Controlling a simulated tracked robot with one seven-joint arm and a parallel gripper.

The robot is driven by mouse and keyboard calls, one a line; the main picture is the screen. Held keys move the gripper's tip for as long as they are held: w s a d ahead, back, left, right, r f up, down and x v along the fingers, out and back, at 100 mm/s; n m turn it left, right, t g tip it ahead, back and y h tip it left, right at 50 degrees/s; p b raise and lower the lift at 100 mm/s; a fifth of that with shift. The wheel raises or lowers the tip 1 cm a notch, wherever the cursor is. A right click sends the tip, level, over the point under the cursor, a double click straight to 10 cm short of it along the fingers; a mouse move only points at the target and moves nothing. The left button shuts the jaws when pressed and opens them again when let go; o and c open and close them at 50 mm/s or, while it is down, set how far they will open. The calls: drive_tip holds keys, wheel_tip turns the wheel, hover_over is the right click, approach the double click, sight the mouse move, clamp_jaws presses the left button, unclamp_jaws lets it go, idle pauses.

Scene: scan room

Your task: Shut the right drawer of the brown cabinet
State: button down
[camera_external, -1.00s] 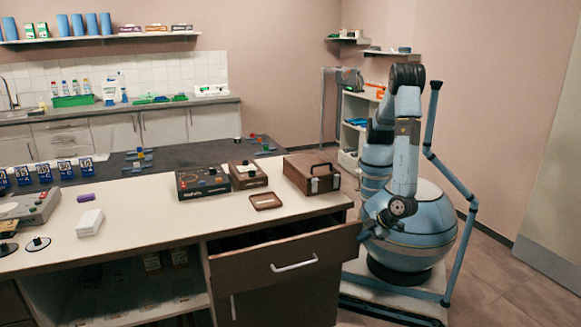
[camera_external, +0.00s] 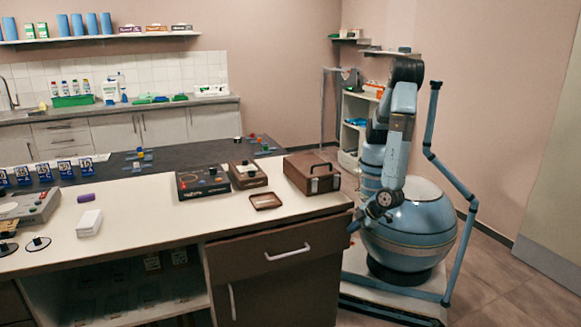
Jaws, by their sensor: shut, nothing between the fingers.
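The brown cabinet (camera_external: 300,292) stands under the right end of the white counter. Its right drawer (camera_external: 278,249) has a brown front with a white bar handle (camera_external: 288,253). My gripper (camera_external: 355,226) is shut and empty, just beside the right end of the drawer front. Its fingertips are small and partly hidden by the counter corner, so I cannot tell whether they touch the drawer.
On the white counter (camera_external: 140,212) are a brown case (camera_external: 312,173), a small brown tray (camera_external: 265,201), a black box (camera_external: 203,183) and another brown box (camera_external: 247,175). An open shelf (camera_external: 120,285) is left of the drawer.

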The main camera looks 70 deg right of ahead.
drive_tip(key=s+a+r, duration=0.1)
drive_tip(key=s+r, duration=0.1)
drive_tip(key=s, duration=0.5)
drive_tip(key=s+r, duration=0.2)
drive_tip(key=s, duration=0.6)
drive_tip(key=shift+a, duration=0.35)
drive_tip(key=c, duration=1.7)
unclamp_jaws()
drive_tip(key=shift+s+a+r, duration=0.1)
drive_tip(key=shift+c, duration=0.2)
drive_tip(key=o, duration=0.6)
drive_tip(key=w+a+f+n+t, duration=0.1)
drive_tip(key=w+a, duration=0.1)
drive_tip(key=w+a+f+n+t, duration=0.1)
drive_tip(key=w+a+f, duration=0.1)
drive_tip(key=w+a, duration=0.1)
drive_tip(key=w+a+f+n+t, duration=0.1)
drive_tip(key=w+a, duration=0.2)
drive_tip(key=shift+w+a+f, duration=0.15)
drive_tip(key=shift+w+a, duration=0.05)
drive_tip(key=shift+w, duration=0.05)
drive_tip(key=w+a+f+n+t+y, duration=0.1)
drive_tip(key=w+a+n+t, duration=0.5)
drive_tip(key=w+a, duration=0.45)
drive_tip(key=w, duration=0.4)
drive_tip(key=w+f, duration=0.1)
drive_tip(key=w, duration=0.4)
drive_tip(key=w+f, duration=0.1)
drive_tip(key=w, duration=0.4)
drive_tip(key=shift+f, duration=0.15)
